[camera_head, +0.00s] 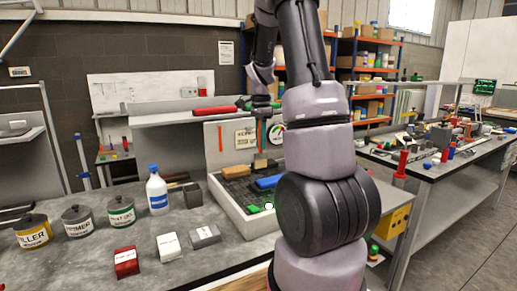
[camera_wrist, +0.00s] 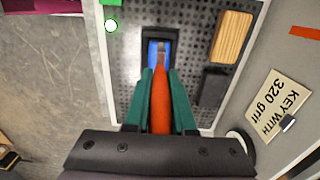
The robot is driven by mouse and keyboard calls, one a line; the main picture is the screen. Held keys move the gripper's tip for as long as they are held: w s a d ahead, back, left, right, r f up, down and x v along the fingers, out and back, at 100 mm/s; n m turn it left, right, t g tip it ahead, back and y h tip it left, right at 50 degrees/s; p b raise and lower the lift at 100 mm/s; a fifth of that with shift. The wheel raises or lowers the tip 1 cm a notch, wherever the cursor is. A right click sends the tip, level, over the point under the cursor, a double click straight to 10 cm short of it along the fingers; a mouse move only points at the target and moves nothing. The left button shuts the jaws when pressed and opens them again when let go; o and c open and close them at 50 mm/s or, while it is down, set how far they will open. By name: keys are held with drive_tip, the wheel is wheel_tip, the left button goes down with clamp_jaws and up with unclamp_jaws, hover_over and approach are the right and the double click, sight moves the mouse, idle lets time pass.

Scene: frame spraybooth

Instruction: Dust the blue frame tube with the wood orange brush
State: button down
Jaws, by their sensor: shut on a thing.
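My gripper (camera_head: 261,106) is above the tray in the head view. In the wrist view its teal fingers (camera_wrist: 160,97) are shut on the orange handle of the brush (camera_wrist: 160,112). The brush (camera_head: 261,138) points down, with its wooden-coloured lower end low over the tray. A blue piece, seemingly the blue frame tube (camera_head: 269,182), lies in the tray just right of and in front of the brush. Blue (camera_wrist: 152,54) also shows beside the brush's far end in the wrist view. I cannot tell whether the bristles touch it.
The pale-walled tray (camera_head: 237,216) has a dark perforated floor and holds a wooden block (camera_head: 235,171). A sign (camera_wrist: 272,107) stands behind it. Cans, a white bottle (camera_head: 157,192) and small boxes stand on the bench to the left. A red-handled thing (camera_head: 215,110) lies on the shelf behind.

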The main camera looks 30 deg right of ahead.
drive_tip(key=shift+r, duration=1.3)
